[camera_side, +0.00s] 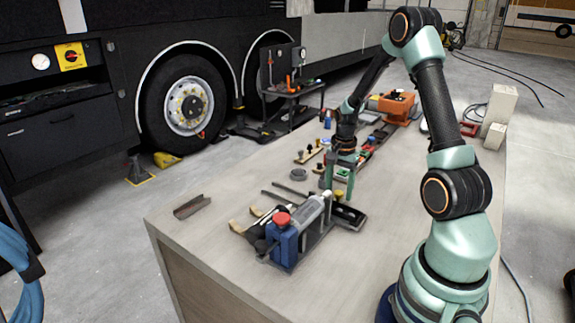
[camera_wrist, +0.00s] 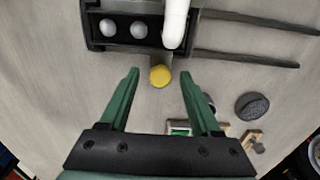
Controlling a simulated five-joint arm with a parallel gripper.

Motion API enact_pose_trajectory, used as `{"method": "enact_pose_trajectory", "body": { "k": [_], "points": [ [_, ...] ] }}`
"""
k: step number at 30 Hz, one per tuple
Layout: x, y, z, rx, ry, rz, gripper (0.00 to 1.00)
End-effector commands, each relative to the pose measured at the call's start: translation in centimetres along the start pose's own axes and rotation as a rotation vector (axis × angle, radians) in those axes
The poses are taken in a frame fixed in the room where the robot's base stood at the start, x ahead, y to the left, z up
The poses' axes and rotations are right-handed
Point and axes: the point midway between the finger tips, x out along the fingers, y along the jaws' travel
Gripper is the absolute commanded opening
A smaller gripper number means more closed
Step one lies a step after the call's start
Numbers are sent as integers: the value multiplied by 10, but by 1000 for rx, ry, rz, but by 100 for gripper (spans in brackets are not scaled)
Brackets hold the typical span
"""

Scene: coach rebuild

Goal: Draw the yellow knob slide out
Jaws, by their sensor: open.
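The yellow knob (camera_wrist: 160,76) is round and sits at the near edge of a black holder (camera_wrist: 90,30) in the wrist view. In the side view the yellow knob (camera_side: 338,194) shows small, below my gripper (camera_side: 340,185). My gripper (camera_wrist: 160,88) is open and empty, its two green fingers apart with the knob between their tips in the picture. The fingers do not appear to touch it. The height gap between fingertips and knob is hard to tell. Any slide attached to the knob is mostly hidden.
Two dark rods (camera_wrist: 250,54) lie to the right, with a black disc (camera_wrist: 252,106) nearer. The front-left tabletop (camera_side: 200,245) is mostly clear.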

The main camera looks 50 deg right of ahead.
Motion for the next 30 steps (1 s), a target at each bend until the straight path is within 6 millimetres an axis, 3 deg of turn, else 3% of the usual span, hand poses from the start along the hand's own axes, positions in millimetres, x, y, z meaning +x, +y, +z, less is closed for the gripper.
{"method": "enact_pose_trajectory", "body": {
  "k": [3, 8, 9, 30],
  "points": [
    [0, 0, 0, 0, 0, 0, 64],
    [0, 0, 0, 0, 0, 0, 3],
    [0, 0, 0, 0, 0, 0, 0],
    [-1, 0, 0, 0, 0, 0, 0]
  ]
}}
